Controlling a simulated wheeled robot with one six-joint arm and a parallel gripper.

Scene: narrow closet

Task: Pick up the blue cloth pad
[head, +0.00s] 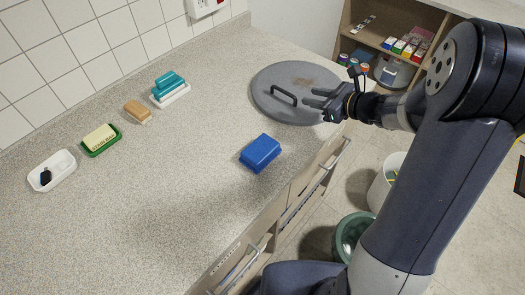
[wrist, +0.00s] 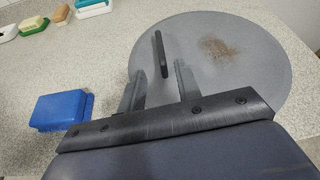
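The blue cloth pad (head: 260,152) looks like a thick, two-layered blue block. It lies flat on the speckled counter near the front edge, left of and below my gripper in the head view. In the wrist view the pad (wrist: 60,110) is at the left, outside my fingers. My gripper (head: 312,100) is over the right part of the round grey lid. Its two fingers (wrist: 157,82) are apart with nothing held between them, and the lid shows beyond them.
The grey lid (head: 290,108) has a raised black handle (head: 283,95). Along the wall stand a white dish with teal pads (head: 168,87), a tan block (head: 137,111), a yellow block on a green tray (head: 101,138) and a white tray (head: 47,177). The counter left of the pad is clear.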

